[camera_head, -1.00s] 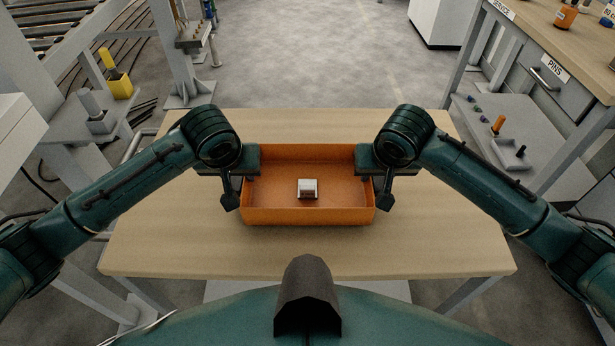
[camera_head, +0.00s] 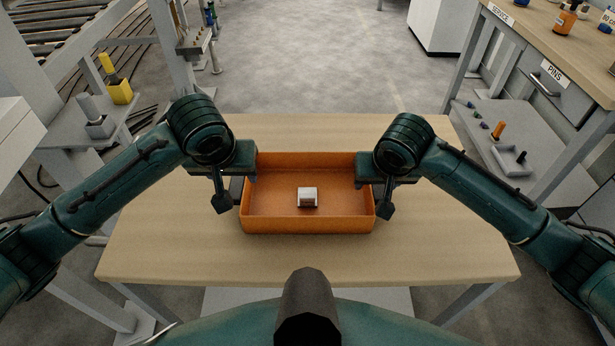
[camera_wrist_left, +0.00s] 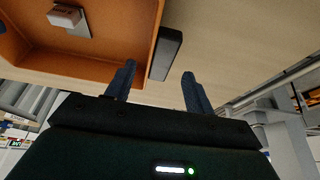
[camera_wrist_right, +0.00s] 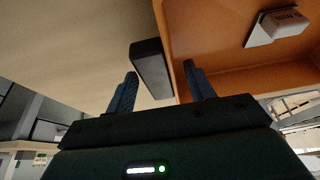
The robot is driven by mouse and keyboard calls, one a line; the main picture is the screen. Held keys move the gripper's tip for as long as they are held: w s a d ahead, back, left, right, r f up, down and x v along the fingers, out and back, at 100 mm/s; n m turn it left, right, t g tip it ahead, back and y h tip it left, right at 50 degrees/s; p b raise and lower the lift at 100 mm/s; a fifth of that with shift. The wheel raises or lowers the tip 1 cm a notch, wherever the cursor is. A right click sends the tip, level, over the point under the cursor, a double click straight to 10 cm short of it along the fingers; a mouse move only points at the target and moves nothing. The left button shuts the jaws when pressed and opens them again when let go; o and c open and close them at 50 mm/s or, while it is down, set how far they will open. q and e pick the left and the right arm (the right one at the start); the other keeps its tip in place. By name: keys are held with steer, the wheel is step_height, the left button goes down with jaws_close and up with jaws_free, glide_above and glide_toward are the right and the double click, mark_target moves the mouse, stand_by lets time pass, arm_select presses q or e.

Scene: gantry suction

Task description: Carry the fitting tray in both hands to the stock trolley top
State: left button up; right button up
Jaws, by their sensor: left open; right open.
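The orange fitting tray (camera_head: 308,225) sits on the wooden-topped table (camera_head: 170,250) in front of me, with a small silver-white fitting (camera_head: 308,196) inside. My left gripper (camera_head: 238,172) is open at the tray's left end, and my right gripper (camera_head: 374,178) is open at its right end. In the left wrist view, a dark handle (camera_wrist_left: 166,54) on the tray's side shows between the open fingers, beyond their tips. In the right wrist view, the other dark handle (camera_wrist_right: 151,68) shows likewise between the fingers. Contact cannot be told. I cannot identify the stock trolley.
The table is bare around the tray. A workbench (camera_head: 545,32) with labelled fronts and bottles stands at right, with a grey shelf (camera_head: 500,150) below. A grey stand at left bears a yellow block (camera_head: 119,92). Open floor (camera_head: 320,60) lies beyond the table.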

steer(key=shift+r, duration=0.2)
arm_select(q)
steer(key=v, duration=0.7)
steer(key=shift+r, duration=0.15)
arm_select(e)
steer(key=v, duration=1.1)
steer(key=shift+s+r, duration=0.25)
steer(key=shift+r, duration=0.05)
arm_select(q)
steer(key=shift+o, duration=0.6)
steer(key=shift+s, duration=0.15)
steer(key=o, duration=0.3)
steer(key=p+v, duration=0.7)
steer(key=p, duration=0.2)
steer(key=shift+p, duration=0.3)
arm_select(e)
step_height(320, 180, up, 10)
steer(key=shift+f, duration=0.25)
